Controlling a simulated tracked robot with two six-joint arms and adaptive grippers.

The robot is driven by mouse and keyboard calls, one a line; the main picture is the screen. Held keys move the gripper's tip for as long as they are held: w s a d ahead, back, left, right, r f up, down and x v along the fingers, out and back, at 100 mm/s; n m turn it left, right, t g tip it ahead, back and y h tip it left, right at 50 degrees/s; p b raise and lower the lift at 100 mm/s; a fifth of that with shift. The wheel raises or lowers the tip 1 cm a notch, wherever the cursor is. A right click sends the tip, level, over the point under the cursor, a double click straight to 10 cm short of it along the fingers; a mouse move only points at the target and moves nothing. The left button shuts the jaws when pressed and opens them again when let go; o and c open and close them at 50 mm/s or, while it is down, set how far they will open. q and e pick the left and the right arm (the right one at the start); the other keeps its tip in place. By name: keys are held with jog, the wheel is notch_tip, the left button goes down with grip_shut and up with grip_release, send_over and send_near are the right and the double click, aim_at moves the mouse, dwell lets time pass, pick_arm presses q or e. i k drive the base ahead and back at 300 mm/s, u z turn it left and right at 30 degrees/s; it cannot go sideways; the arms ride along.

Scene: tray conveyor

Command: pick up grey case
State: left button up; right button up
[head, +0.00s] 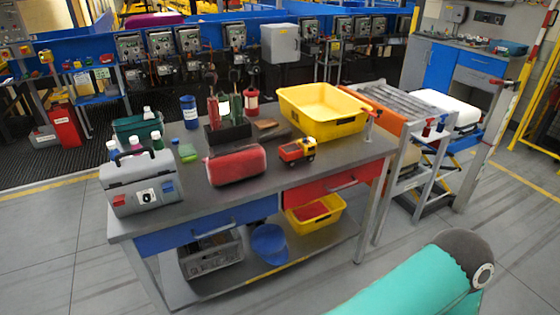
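The grey case (150,190) stands upright on the left front corner of the workbench (233,203). It has a dark handle on top, and red, white and blue items show on its front. Several small bottles and a teal tote stand close behind it. Neither of my grippers is in view. A teal arm link of mine shows at the bottom right, well away from the case.
The bench also holds a red case (237,165), a toy truck (297,151), a yellow bin (322,108) and a dark bottle holder (228,132). A roller conveyor (400,106) stands to the right. The floor left of the bench is clear.

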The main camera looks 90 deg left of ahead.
aim_at(135, 177)
jog(key=z, duration=0.7)
jog(key=i, duration=0.2)
jog(key=u, duration=3.25)
jog(key=i, duration=0.15)
jog(key=u, duration=0.95)
jog(key=k, duration=0.35)
jog(key=u, duration=0.55)
jog(key=i, duration=1.35)
jog(key=z, duration=0.35)
jog(key=k, duration=0.1)
jog(key=u, duration=0.05)
